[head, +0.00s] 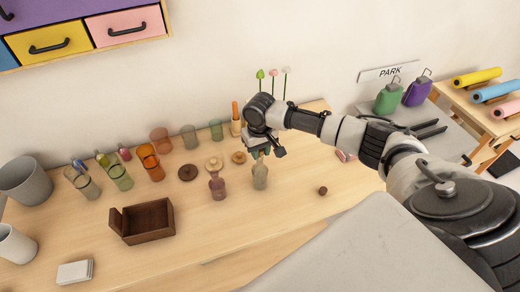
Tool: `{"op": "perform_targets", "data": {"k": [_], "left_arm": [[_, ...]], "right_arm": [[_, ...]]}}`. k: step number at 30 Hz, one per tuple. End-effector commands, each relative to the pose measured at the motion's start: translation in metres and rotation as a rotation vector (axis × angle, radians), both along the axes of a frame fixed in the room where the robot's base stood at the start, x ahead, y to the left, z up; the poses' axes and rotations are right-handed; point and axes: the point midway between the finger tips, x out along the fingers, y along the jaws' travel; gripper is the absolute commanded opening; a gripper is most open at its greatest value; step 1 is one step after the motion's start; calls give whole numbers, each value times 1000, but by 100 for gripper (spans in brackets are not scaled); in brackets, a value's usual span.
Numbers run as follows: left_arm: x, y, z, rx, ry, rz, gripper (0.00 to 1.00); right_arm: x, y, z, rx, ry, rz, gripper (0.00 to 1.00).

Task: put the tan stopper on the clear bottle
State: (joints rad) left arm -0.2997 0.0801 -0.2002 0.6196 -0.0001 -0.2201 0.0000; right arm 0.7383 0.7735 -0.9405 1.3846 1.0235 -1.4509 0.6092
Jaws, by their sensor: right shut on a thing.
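The clear bottle (260,178) stands upright on the wooden table, right of a pink-tinted bottle (217,188). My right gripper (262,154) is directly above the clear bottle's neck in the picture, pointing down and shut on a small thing. That thing is almost wholly hidden between the fingers; it appears to be the tan stopper, as no other tan stopper shows. I cannot tell whether it touches the bottle's mouth. A small dark brown stopper (322,190) lies on the table to the right. My left gripper is not in view.
Wooden lids, coloured glasses and an orange-topped wooden holder (236,122) stand behind and left of the bottles. A brown open box (148,222) is at the left front. Table (265,225) is clear in front of the bottles. A side bench (440,150) holds flasks.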

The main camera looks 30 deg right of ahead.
Motion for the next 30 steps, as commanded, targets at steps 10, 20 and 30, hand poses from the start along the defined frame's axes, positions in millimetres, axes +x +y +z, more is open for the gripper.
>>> {"op": "perform_targets", "data": {"k": [10, 20, 30], "left_arm": [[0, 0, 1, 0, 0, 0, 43], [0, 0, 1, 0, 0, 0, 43], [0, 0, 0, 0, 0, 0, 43]], "right_arm": [[0, 0, -5, 0, -1, 0, 5], [0, 0, -5, 0, 0, 0, 54], [0, 0, -2, 0, -1, 0, 56]]}}
